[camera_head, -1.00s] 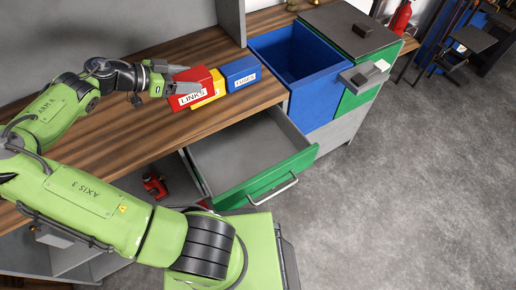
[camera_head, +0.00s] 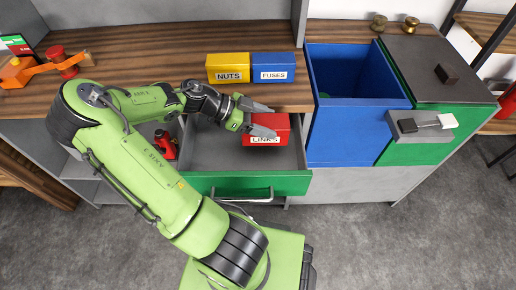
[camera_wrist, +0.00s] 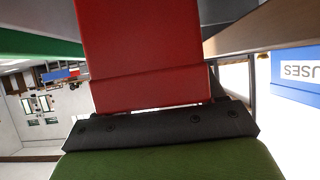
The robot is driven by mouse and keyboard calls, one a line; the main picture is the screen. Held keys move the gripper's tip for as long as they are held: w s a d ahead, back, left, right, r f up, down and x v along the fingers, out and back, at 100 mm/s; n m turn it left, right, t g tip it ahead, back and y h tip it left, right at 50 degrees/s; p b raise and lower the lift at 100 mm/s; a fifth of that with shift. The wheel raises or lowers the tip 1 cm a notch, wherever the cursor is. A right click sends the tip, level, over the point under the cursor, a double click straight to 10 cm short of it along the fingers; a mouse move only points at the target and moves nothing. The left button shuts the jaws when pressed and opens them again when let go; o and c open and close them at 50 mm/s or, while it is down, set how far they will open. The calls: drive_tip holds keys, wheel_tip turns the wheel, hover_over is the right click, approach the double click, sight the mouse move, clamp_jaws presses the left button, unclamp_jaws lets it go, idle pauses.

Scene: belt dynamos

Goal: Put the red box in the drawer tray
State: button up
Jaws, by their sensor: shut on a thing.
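The red box (camera_head: 283,127), labelled LINKS, is held in my gripper (camera_head: 268,121) over the right back part of the open drawer tray (camera_head: 215,152). It appears within the drawer's outline in the head view; whether its underside touches the tray floor cannot be told. The drawer is grey inside with a green front and a metal handle, and it is pulled out under the wooden worktop. In the wrist view the red box (camera_wrist: 145,50) fills the middle, close against the gripper. Its lower part is hidden.
A yellow NUTS box (camera_head: 228,75) and a blue FUSES box (camera_head: 273,75) stand on the worktop behind the drawer. A blue open bin (camera_head: 350,135) stands right of it. A red object (camera_head: 165,145) sits on the shelf at the left. The tray's left part is bare.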

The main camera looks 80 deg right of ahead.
drive_tip(key=f+b, duration=0.1)
drive_tip(key=f, duration=0.5)
drive_tip(key=f+b, duration=0.1)
drive_tip(key=f, duration=0.1)
drive_tip(key=shift+w+f+b, duration=0.25)
drive_tip(key=shift+f+b, duration=0.05)
drive_tip(key=shift+f, duration=0.1)
drive_tip(key=shift+f, duration=0.2)
drive_tip(key=o, duration=1.5)
drive_tip(key=shift+r, duration=0.2)
drive_tip(key=p+v, duration=0.2)
drive_tip(key=v, duration=0.5)
drive_tip(key=shift+w, duration=0.25)
